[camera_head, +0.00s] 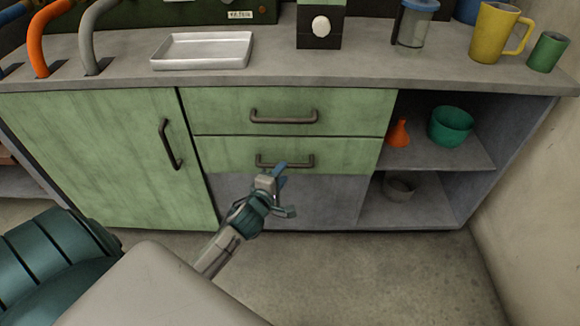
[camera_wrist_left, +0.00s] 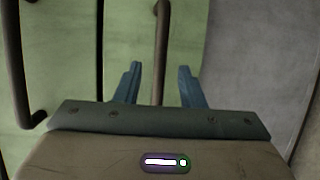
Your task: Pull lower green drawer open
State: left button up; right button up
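The lower green drawer (camera_head: 350,155) sits under a matching upper drawer, its front looking flush with the cabinet. Its dark bar handle (camera_head: 301,165) is partly covered by my gripper in the head view. My left gripper (camera_head: 285,190) is in front of this drawer at the handle. In the left wrist view, the two blue fingers of my left gripper (camera_wrist_left: 159,86) are apart. The handle (camera_wrist_left: 162,35) of the lower drawer runs between them, with a visible gap on each side. Whether the handle lies fully within finger depth is hard to tell. My right gripper is not in view.
The upper drawer has its own handle (camera_head: 284,116), which also shows at left in the left wrist view (camera_wrist_left: 16,70). A green cabinet door (camera_head: 100,150) is to the left. Open shelves (camera_head: 440,155) with bowls are to the right. The floor (camera_head: 400,275) in front is clear.

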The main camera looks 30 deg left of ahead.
pick_arm(q)
jog(key=x, duration=0.5)
grip_shut()
